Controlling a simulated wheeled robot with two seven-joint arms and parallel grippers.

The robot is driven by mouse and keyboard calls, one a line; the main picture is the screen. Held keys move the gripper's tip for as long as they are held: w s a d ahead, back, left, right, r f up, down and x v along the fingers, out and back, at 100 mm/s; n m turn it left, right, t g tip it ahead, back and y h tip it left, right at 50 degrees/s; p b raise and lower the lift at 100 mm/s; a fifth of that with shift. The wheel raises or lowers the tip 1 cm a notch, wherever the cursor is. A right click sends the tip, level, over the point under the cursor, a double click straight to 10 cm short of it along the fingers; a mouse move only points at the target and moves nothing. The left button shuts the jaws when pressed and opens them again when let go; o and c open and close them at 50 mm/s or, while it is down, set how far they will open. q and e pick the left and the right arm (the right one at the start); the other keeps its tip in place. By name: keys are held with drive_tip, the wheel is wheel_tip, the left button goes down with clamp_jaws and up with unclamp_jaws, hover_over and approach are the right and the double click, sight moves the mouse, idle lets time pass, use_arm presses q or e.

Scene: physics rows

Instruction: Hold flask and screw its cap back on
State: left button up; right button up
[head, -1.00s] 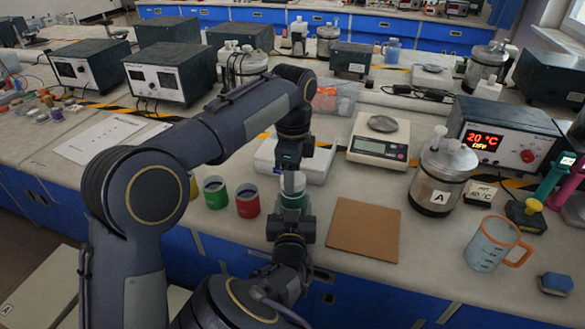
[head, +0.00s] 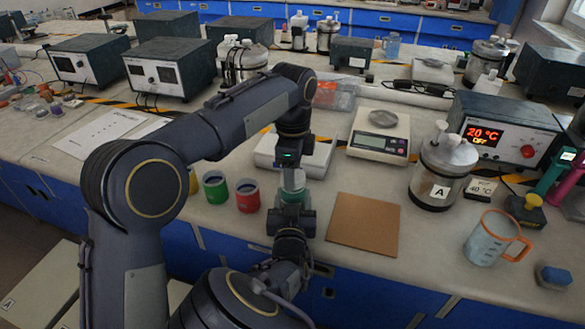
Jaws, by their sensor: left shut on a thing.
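My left gripper (head: 291,165) comes down from above, its arm arching in from the left. It is shut at the pale top, apparently the cap (head: 293,180), of a small teal flask (head: 293,196). The flask looks upright, partly hidden between dark gripper parts. My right gripper (head: 290,212) reaches up from below, at the lower part of the flask. Its fingers are too dark and small to tell open from shut. The joint between cap and flask is hidden.
Green (head: 215,189) and red (head: 248,197) cups stand left of the flask. A brown board (head: 363,224) lies bare to the right. A scale (head: 379,138), a steel vessel marked A (head: 440,180) and a clear jug (head: 489,240) stand farther right.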

use_arm(q)
drive_tip(key=shift+f, duration=0.1)
drive_tip(key=shift+m, duration=1.1)
drive_tip(key=m, duration=1.7)
drive_tip(key=shift+f, duration=0.1)
drive_tip(key=shift+s+d+f+m, duration=0.1)
drive_tip(key=shift+d+f+m, duration=0.1)
drive_tip(key=shift+m, duration=1.8)
drive_tip(key=shift+a+r+m, duration=0.1)
drive_tip(key=shift+r+m, duration=0.05)
drive_tip(key=shift+m, duration=0.25)
